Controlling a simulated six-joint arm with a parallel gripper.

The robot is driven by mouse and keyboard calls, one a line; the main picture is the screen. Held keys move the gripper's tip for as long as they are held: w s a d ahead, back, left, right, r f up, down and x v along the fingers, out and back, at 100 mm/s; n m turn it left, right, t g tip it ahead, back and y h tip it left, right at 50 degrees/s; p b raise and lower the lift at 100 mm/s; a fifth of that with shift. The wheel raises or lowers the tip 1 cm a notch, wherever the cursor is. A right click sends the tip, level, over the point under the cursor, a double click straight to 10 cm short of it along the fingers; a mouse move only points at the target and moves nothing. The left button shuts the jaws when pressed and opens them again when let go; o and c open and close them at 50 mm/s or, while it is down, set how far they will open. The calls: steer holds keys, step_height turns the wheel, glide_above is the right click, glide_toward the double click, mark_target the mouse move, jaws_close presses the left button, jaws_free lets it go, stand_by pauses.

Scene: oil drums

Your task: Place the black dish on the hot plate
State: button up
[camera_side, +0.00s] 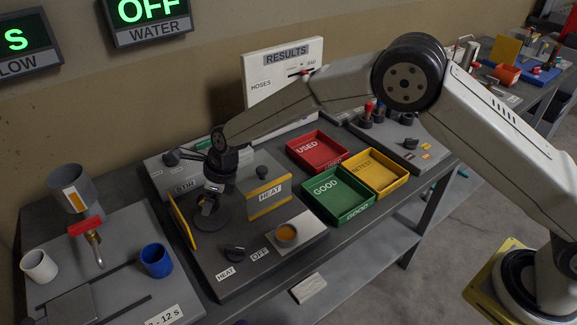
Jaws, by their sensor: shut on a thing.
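My gripper (208,200) points down between two yellow guards of the heat station, with its jaws shut on the black dish (222,215). The dish shows as a dark round shape around and under the fingertips, partly covered by them. The hot plate lies in this same spot and is mostly hidden by the gripper and dish. I cannot tell whether the dish touches the plate or hangs just above it, nor where one dark edge ends and the other begins.
Yellow guards (182,222) and (268,197) stand left and right of the gripper. A cup of orange content (287,233) sits on a pale plate at the front right. A heat knob (234,254) is in front. Red, green and yellow trays (338,206) lie to the right.

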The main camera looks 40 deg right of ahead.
steer(key=shift+w+f, duration=0.15)
steer(key=shift+f, duration=1.55)
steer(key=shift+f, duration=0.15)
steer(key=o, duration=1.3)
steer(key=shift+v, duration=6.15)
